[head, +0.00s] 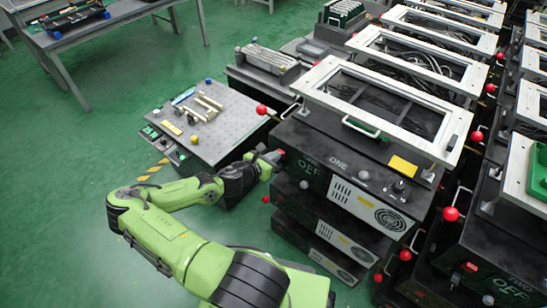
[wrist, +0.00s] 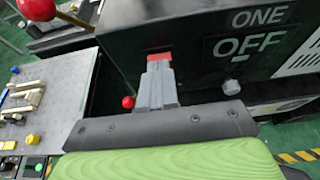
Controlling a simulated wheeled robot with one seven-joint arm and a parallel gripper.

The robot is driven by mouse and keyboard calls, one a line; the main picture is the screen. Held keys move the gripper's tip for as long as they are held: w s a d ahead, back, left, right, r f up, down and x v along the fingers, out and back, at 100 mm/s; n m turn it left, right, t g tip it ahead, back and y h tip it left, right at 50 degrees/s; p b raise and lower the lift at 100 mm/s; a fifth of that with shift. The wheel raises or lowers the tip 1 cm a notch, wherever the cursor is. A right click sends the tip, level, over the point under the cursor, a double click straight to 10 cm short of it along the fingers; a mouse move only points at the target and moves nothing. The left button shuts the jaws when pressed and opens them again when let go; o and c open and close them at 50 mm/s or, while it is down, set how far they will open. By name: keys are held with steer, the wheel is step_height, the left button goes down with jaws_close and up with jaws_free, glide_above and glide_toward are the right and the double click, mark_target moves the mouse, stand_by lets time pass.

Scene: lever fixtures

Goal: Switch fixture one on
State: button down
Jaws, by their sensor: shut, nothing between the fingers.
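Fixture one is a black box (head: 335,165) with a white-framed top, labelled ONE and OFF; the label (wrist: 250,42) is large in the wrist view. Its lever ends in a red ball (head: 262,109) sticking out at the box's left; the ball also shows at the top left of the wrist view (wrist: 37,9). My gripper (head: 277,156) is by the box's left end, below the lever ball and apart from it.
A lower fixture's red ball (wrist: 128,102) is under my gripper. A grey perforated table (head: 225,115) with small parts stands at the left. More fixtures with red-ball levers, such as one at the right (head: 450,214), stand close by. Green floor at the left is free.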

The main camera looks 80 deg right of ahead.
steer(key=p, duration=0.2)
steer(key=r+p, duration=0.1)
steer(key=p, duration=0.1)
steer(key=shift+s+d+r+y+p, duration=0.2)
steer(key=shift+d+y+p, duration=0.1)
steer(key=shift+y+p, duration=0.1)
steer(key=shift+d+f+b, duration=0.1)
steer(key=shift+f+b, duration=0.45)
steer(key=shift+r+p, duration=0.9)
steer(key=shift+p, duration=0.1)
steer(key=shift+w, duration=0.1)
steer(key=r+p+v, duration=0.1)
steer(key=p+v, duration=0.2)
steer(key=v, duration=1)
steer(key=shift+s+d+r+p, duration=0.15)
steer(key=shift+s+r+p, duration=0.15)
steer(key=shift+r, duration=0.2)
